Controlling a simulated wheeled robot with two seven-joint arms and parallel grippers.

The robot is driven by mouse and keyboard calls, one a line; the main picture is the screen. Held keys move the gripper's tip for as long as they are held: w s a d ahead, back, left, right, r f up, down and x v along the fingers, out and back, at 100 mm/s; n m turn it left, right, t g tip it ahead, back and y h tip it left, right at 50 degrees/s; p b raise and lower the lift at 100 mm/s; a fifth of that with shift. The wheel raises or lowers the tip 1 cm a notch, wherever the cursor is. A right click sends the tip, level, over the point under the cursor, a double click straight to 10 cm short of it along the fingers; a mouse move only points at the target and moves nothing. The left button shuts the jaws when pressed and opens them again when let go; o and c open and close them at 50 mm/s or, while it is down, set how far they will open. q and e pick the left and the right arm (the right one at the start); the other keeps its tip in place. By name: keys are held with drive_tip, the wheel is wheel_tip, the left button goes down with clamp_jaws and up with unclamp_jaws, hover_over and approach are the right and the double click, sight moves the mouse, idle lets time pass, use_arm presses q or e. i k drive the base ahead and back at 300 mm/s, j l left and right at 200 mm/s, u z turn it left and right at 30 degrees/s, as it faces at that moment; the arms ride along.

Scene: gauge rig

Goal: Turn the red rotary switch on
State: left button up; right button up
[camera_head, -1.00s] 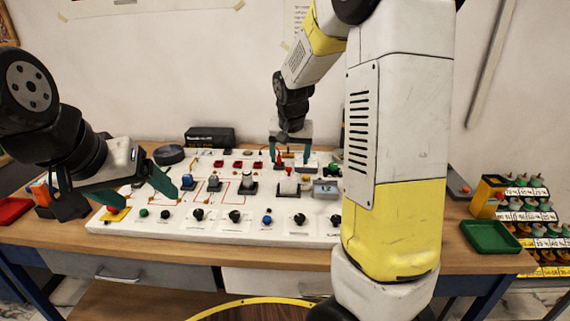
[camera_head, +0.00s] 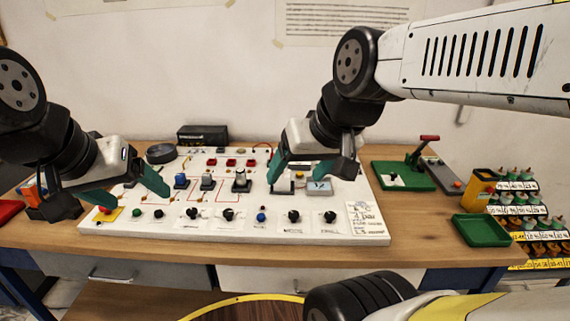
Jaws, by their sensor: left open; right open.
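The white control panel (camera_head: 350,230) lies on the table with its knobs and switches. I cannot clearly make out a red rotary switch. A red-topped part on a white block, seen earlier at the panel's right half, is now hidden behind my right gripper. My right gripper (camera_head: 308,174) is open over that right half, its fingers either side of a small white block and near a small display (camera_head: 320,188). Whether it touches anything I cannot tell. My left gripper (camera_head: 138,194) is open over the panel's left end, near a red button on a yellow base (camera_head: 106,212).
A front row holds several knobs, including a blue one (camera_head: 261,216). Red rockers (camera_head: 231,162) sit further back. Right of the panel are a green device with a red handle (camera_head: 408,172), an empty green tray (camera_head: 481,229) and a labelled rack (camera_head: 525,215). Bare table lies between.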

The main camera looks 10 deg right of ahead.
sight(102, 209)
drive_tip(key=k+u, duration=0.15)
drive_tip(key=u, duration=0.8)
drive_tip(key=i+j+u, duration=0.25)
drive_tip(key=i+j, duration=0.15)
